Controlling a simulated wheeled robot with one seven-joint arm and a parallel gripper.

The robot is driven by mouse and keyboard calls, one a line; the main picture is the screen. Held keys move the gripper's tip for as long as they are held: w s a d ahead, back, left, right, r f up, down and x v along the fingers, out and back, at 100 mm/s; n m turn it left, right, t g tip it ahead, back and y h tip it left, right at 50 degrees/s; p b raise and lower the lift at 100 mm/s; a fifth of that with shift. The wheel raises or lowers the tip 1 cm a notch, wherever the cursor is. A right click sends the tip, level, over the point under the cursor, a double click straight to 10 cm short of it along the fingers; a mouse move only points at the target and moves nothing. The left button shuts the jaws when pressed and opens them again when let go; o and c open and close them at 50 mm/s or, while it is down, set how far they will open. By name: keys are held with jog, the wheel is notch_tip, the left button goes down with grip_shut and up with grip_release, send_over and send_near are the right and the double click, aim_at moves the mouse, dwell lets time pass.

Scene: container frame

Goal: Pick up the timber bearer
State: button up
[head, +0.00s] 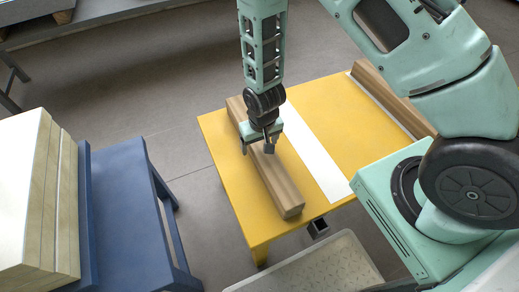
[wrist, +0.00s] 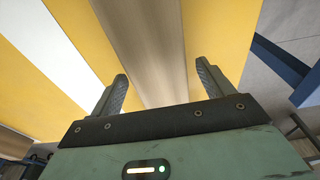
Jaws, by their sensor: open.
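A timber bearer (head: 279,184), a long brown wooden beam, lies on the left part of a yellow table (head: 320,103) in the head view. My gripper (head: 258,147) is over the middle of this beam, with its fingers on either side of it. In the wrist view the beam (wrist: 146,40) runs between my two open fingers (wrist: 160,88). Nothing is held. I cannot tell how far the fingertips reach down beside the wood. A second brown beam (head: 392,100) lies on the right side of the table, partly hidden by my arm.
A white strip (head: 318,160) crosses the yellow table beside the beam. A blue table (head: 122,205) with a stack of pale boards (head: 38,200) stands at left. A light tray (head: 325,268) is below the yellow table's front edge. Grey floor (head: 150,85) is clear behind.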

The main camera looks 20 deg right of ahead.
jog(key=f, duration=0.2)
jog(key=shift+w+f, duration=0.2)
jog(key=shift+f, duration=0.1)
grip_shut()
jog(key=shift+r, duration=0.15)
